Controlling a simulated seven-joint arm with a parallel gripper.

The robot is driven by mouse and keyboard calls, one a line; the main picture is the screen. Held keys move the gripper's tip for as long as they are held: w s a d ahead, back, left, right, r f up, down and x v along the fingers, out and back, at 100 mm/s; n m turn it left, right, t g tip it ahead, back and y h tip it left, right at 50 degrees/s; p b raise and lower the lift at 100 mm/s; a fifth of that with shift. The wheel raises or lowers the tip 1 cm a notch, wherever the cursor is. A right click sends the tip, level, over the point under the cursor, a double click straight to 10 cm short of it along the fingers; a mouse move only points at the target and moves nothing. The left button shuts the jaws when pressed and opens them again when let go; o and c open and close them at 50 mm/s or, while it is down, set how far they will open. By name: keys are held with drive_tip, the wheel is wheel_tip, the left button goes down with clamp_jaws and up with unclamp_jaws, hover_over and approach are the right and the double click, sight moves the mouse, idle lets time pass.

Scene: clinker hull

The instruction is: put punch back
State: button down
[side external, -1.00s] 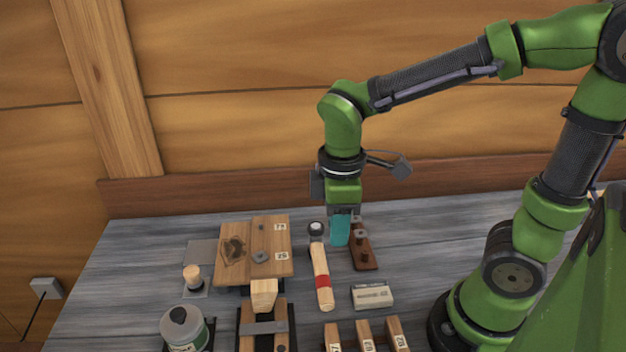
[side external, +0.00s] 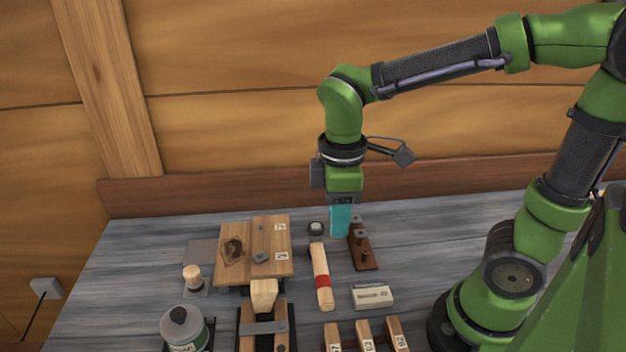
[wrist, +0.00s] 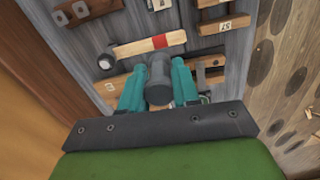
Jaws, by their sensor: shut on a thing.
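The side view hides the punch behind the fingers. I cannot tell whether the punch's lower end is clear of the rack.
A hammer (side external: 321,278) with a red band lies close left of the rack. A pale box (side external: 372,296) and several numbered wooden blocks (side external: 366,336) lie nearer the front. Left are a planked wooden piece (side external: 272,240) and a bottle (side external: 184,328). Bare bench lies right of the rack.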

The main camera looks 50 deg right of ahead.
drive_tip(key=shift+r, duration=1.05)
drive_tip(key=shift+r, duration=0.15)
drive_tip(key=shift+w+d+f, duration=2.2)
drive_tip(key=shift+w+f, duration=0.4)
drive_tip(key=shift+f, duration=0.65)
drive_tip(key=shift+w+d+f, duration=2.25)
drive_tip(key=shift+w+f, duration=0.35)
drive_tip(key=shift+f, duration=0.7)
drive_tip(key=shift+w+d+f, duration=2.2)
drive_tip(key=shift+w+f, duration=0.4)
drive_tip(key=shift+f, duration=0.65)
drive_tip(key=shift+f, duration=0.35)
drive_tip(key=c, duration=0.8)
unclamp_jaws()
drive_tip(key=shift+o, duration=0.2)
drive_tip(key=shift+f, duration=0.1)
wheel_tip(320, 180, up, 8)
